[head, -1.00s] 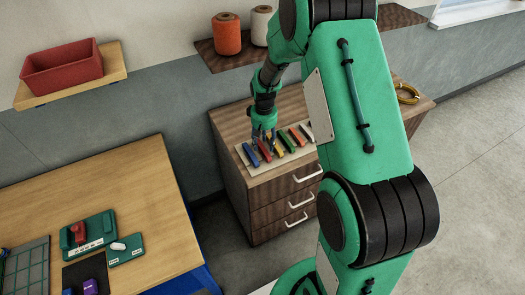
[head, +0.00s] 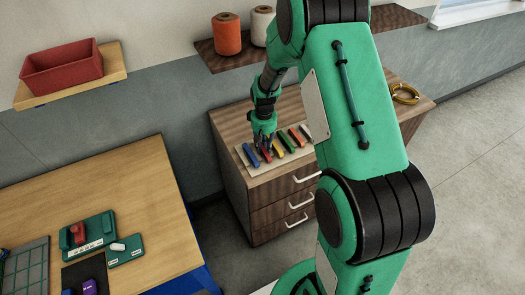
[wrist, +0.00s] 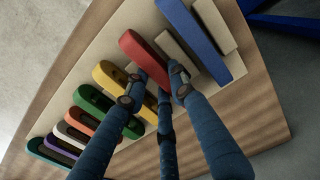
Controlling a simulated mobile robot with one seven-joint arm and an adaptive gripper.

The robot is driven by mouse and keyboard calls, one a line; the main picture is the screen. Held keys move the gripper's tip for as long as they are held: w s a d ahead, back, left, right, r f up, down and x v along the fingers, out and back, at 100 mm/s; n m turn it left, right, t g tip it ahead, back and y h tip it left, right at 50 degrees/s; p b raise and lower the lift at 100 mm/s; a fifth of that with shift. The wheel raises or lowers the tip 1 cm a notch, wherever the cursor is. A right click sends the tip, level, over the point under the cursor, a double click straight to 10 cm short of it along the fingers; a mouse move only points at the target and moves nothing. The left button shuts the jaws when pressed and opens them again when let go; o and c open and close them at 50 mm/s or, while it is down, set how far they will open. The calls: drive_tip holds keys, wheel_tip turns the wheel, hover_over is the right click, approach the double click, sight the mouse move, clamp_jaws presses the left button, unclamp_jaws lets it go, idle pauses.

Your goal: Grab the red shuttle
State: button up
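The red shuttle (wrist: 141,56) lies on a pale board (wrist: 128,17) in a row of coloured shuttles. My gripper (wrist: 160,82) has three dark blue fingers, also visible in the head view (head: 263,150). In the wrist view one fingertip is close beside the red shuttle's left side and another is to its right. The third finger is at its near end and hides part of it. The fingers look apart and not closed on the shuttle; contact is hard to tell.
A blue shuttle (wrist: 193,40) lies right of the red one and a yellow shuttle (wrist: 116,82) left of it. Several others follow. The board sits on a wooden drawer cabinet (head: 232,176). A table (head: 148,215) stands at the left.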

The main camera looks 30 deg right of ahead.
sight(264, 148)
drive_tip(key=shift+c, duration=0.8)
drive_tip(key=shift+r, duration=0.1)
drive_tip(key=shift+r, duration=0.85)
drive_tip(key=shift+s+r, duration=0.25)
drive_tip(key=shift+r, duration=0.65)
drive_tip(key=s+a+r+p, duration=0.1)
drive_tip(key=s+a, duration=0.2)
drive_tip(key=s, duration=1.2)
drive_tip(key=shift+a+r, duration=0.15)
drive_tip(key=shift+a, duration=0.05)
